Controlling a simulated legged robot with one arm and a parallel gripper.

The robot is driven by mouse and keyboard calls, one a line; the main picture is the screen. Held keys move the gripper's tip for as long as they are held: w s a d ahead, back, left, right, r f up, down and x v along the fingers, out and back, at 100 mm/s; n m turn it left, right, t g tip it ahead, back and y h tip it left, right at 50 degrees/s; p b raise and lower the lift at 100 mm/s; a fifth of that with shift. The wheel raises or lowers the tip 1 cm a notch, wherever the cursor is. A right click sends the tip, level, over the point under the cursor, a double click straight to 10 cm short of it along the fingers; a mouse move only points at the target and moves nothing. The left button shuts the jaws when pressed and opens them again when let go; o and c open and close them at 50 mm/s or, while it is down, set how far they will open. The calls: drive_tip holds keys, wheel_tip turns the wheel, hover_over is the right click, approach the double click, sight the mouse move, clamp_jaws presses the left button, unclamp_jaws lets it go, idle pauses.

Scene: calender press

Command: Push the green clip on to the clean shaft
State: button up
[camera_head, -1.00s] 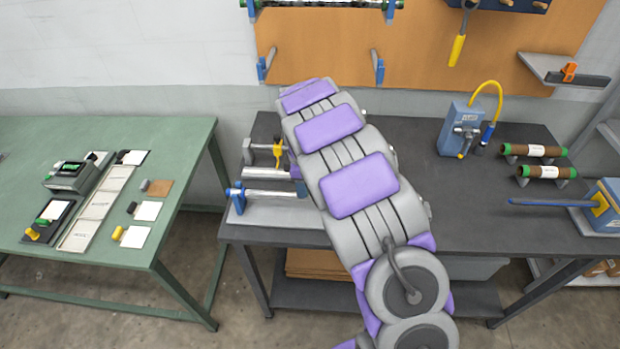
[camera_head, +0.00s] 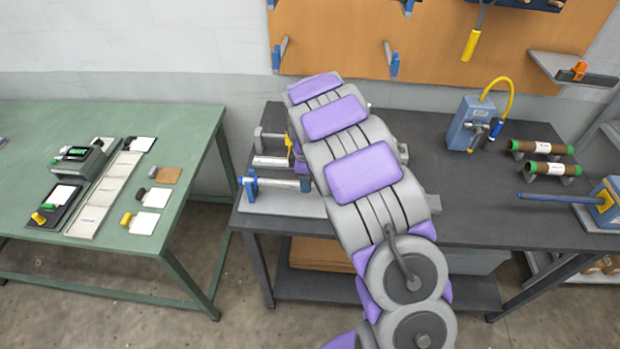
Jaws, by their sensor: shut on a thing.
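My arm stretches up across the right side of a press-like fixture on the dark bench and covers part of it. My gripper is hidden behind the arm; its jaws and anything in them do not show. Two bright metal shafts lie level in the fixture: a front shaft (camera_head: 278,184) held by a blue support (camera_head: 250,186), and a rear shaft (camera_head: 272,162) beside a grey block. I cannot tell which is the clean one. A yellow part (camera_head: 289,146) stands upright by the rear shaft, against the arm's edge.
The dark bench (camera_head: 455,215) holds a blue device (camera_head: 468,123) with a yellow hose, two brown green-ended rolls (camera_head: 541,153) and a blue rod (camera_head: 558,197). A green table (camera_head: 120,235) with cards and small tools stands left, across a gap. Hooks jut from the wall board (camera_head: 340,55).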

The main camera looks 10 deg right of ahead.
drive_tip(key=shift+c, duration=0.3)
drive_tip(key=d, duration=0.3)
drive_tip(key=shift+s+d+f, duration=0.1)
drive_tip(key=shift+s+d, duration=0.05)
drive_tip(key=shift+a+f, duration=0.15)
drive_tip(key=shift+a, duration=0.9)
clamp_jaws()
drive_tip(key=o, duration=0.8)
unclamp_jaws()
drive_tip(key=shift+d, duration=0.1)
drive_tip(key=o, duration=0.5)
drive_tip(key=shift+d, duration=0.3)
drive_tip(key=shift+a, duration=0.1)
